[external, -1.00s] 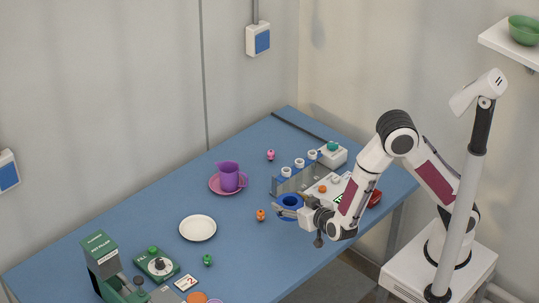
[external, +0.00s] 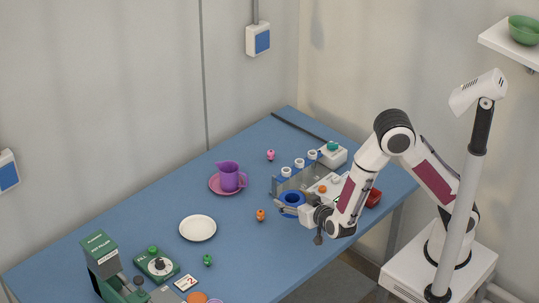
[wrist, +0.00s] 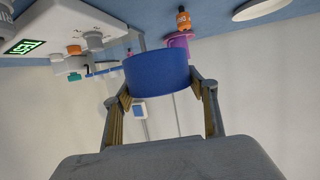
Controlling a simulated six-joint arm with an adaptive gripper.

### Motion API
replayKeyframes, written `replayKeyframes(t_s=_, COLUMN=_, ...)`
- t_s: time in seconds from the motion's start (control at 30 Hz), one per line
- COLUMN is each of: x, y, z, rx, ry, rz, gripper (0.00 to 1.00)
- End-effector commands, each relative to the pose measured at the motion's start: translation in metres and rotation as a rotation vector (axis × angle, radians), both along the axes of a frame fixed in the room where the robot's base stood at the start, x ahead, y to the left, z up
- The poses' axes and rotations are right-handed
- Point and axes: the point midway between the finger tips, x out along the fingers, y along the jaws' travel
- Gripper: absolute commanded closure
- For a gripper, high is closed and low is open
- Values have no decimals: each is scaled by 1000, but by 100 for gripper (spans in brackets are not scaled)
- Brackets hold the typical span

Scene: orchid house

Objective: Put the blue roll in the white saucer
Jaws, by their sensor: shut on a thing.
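The blue roll (external: 291,199) is at the right part of the table in the external view, at my gripper (external: 296,209). In the wrist view the blue roll (wrist: 157,74) sits between the two fingers of my gripper (wrist: 160,92), which is shut on it. I cannot tell for sure whether the roll is clear of the table. The white saucer (external: 198,228) lies empty on the table, to the left of the roll. Its edge also shows at the top right of the wrist view (wrist: 258,8).
A purple jug (external: 229,176) stands on a pink saucer (external: 214,188) behind. A rack with white-topped tubes (external: 286,172) is close behind the roll. Green machines (external: 104,262) fill the front left.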

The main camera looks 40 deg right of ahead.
Motion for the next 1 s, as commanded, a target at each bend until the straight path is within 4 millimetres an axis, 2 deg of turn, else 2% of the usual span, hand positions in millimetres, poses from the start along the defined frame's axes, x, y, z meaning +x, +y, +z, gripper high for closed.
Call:
replayKeyframes(t_s=0.13, x=28, y=-3, z=-4, rx=3, ry=-5, rz=-16, gripper=71)
replayKeyframes(t_s=0.27, x=57, y=12, z=-6, rx=2, ry=-5, rz=26, gripper=71)
replayKeyframes(t_s=0.7, x=152, y=90, z=-3, rx=2, ry=-5, rz=273, gripper=71)
replayKeyframes(t_s=1.0, x=196, y=141, z=7, rx=1, ry=-5, rz=466, gripper=71)
